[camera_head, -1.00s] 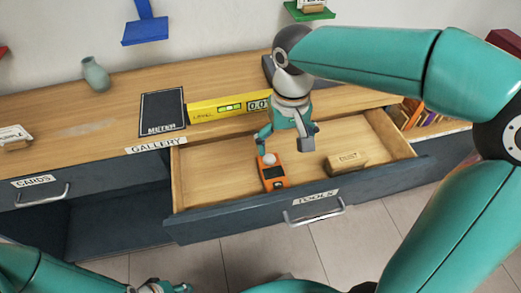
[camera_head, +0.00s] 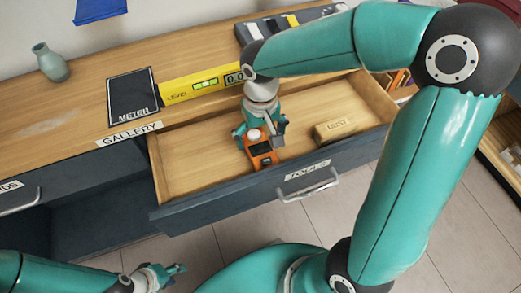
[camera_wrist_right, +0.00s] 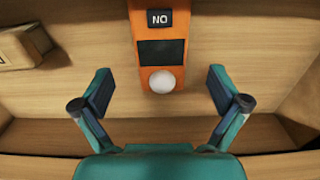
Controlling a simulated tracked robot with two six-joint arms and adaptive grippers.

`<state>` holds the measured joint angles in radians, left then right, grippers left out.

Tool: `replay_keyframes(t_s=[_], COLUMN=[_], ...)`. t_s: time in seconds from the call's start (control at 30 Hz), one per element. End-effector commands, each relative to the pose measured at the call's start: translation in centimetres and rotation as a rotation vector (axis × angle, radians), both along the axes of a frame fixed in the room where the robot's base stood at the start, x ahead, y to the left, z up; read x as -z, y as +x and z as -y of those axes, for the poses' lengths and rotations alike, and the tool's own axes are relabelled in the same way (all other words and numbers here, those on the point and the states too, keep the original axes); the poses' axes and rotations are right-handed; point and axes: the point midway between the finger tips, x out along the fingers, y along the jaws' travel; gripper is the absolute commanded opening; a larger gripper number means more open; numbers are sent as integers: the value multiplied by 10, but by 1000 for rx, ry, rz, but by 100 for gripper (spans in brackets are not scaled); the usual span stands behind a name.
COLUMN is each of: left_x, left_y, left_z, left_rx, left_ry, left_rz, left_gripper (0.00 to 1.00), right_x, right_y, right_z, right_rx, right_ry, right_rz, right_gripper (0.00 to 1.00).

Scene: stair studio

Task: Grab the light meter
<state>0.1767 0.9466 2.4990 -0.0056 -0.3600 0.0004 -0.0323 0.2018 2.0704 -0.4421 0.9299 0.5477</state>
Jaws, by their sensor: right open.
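The light meter (camera_head: 262,153) is an orange device with a dark screen and a white dome, lying in the open drawer labelled TOOLS. In the right wrist view the light meter (camera_wrist_right: 161,22) shows a NO label, and its dome end lies between my spread fingers. My right gripper (camera_head: 260,133) is open over the dome end, one finger on each side. In the wrist view a gap shows between each finger and the meter. My left gripper (camera_head: 168,274) is low at the front, outside the drawer; its opening is too small to make out.
A wooden block labelled DUST (camera_head: 335,127) lies right of the meter in the drawer (camera_head: 180,175). On the counter are a dark METER pad (camera_head: 133,92), a yellow level (camera_head: 190,88) and a vase (camera_head: 50,63). The left part of the drawer is clear.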

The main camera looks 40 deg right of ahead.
Motion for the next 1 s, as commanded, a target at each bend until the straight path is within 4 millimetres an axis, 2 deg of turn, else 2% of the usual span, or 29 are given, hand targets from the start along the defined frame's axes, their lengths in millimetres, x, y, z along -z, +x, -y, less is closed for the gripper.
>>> replay_keyframes(t_s=[0.13, 0.4, 0.73, 1.0], left_x=[4, 14, 14, 14], left_y=[0, 0, 0, 0], left_z=[0, 0, 0, 0], left_rx=[0, 0, 0, 0], left_ry=[0, 0, 0, 0], left_rz=[0, 0, 0, 0], left_gripper=[40, 40, 40, 40], right_x=[11, 48, 53, 53], right_y=[0, -1, 0, 0], right_z=[0, -2, -2, -2], right_rx=[0, 0, 0, -1], right_ry=[0, 0, 0, 0], right_rz=[-2, -4, 0, 0], right_gripper=[98, 98, 98, 53])
